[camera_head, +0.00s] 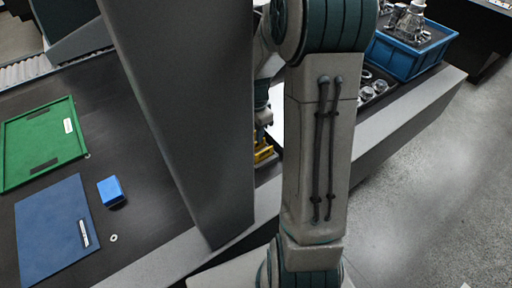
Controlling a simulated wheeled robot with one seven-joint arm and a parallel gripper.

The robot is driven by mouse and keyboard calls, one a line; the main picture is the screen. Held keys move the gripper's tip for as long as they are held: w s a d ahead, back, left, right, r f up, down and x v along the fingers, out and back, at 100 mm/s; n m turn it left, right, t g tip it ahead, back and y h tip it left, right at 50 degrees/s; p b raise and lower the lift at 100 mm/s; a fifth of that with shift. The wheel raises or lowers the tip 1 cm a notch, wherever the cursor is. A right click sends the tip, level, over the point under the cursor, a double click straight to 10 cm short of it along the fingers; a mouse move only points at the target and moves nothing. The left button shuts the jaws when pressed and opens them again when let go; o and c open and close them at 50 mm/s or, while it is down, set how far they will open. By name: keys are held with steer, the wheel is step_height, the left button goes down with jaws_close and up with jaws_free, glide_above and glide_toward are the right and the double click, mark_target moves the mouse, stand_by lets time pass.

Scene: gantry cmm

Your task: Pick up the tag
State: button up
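I cannot make out for sure which thing is the tag. A small yellow piece (263,153) shows in the narrow gap between the grey column and my arm; most of it is hidden, and I cannot tell what it is. The end of my arm shows just above it in the same gap. My gripper's fingers are hidden or too small to tell, so I cannot see whether they are open or touch the yellow piece. A small pale ring (113,238) lies on the dark surface at the left.
A wide grey column (190,110) blocks the middle. At left are a green tray (44,147), a blue mat (50,225) with a white label, and a blue block (111,190). A blue crate (400,58) with metal parts stands at the upper right. Open floor lies at right.

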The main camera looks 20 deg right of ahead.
steer(key=shift+d+f, duration=0.15)
steer(key=shift+f, duration=2.9)
jaws_close()
